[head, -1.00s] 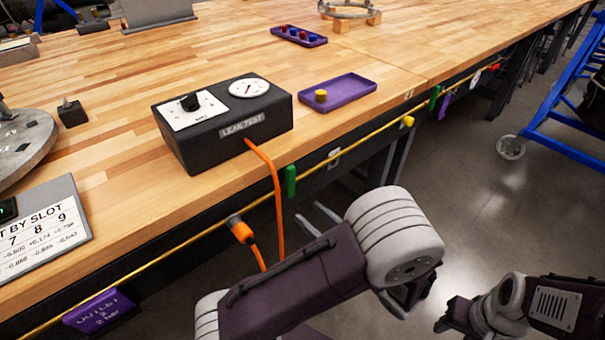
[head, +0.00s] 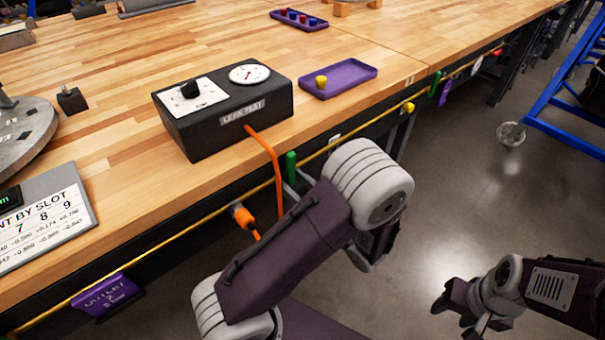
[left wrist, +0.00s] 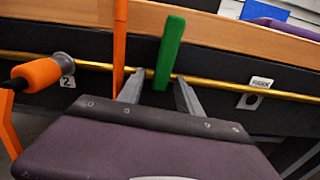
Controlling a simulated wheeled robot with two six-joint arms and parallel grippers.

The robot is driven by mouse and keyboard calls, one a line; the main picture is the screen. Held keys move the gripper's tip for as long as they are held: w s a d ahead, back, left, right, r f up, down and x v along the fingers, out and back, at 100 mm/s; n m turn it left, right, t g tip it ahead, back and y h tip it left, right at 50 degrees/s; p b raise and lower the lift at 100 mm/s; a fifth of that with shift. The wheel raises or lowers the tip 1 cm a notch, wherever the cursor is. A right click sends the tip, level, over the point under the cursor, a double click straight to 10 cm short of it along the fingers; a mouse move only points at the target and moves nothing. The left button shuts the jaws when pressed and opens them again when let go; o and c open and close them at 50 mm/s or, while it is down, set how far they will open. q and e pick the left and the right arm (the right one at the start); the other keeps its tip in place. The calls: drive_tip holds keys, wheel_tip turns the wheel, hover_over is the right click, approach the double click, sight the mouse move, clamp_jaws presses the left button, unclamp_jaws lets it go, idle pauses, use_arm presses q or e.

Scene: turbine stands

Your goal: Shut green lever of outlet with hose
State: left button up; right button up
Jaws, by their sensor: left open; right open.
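The green lever (head: 291,165) stands upright on the yellow pipe (head: 205,219) along the bench's front edge, beside the orange hose (head: 276,172). In the left wrist view the green lever (left wrist: 169,52) leans slightly right, and the hose (left wrist: 120,40) hangs just left of it. My left gripper (left wrist: 160,97) is open, its two fingertips on either side of the lever's lower end; contact is not clear. In the head view my left arm hides most of that gripper. My right gripper (head: 440,303) is open and empty, over the floor at the lower right.
An orange hose fitting (head: 243,216) sits left of the lever. A second green lever (head: 434,83) stands further right on the pipe. The black leak test box (head: 225,115) and a purple tray (head: 338,83) rest on the bench.

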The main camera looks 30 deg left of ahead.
idle(0.3)
use_arm(q)
drive_tip(key=shift+p, duration=0.3)
drive_tip(key=shift+c, duration=0.3)
clamp_jaws()
drive_tip(key=shift+r, duration=0.1)
drive_tip(key=shift+o, duration=0.7)
unclamp_jaws()
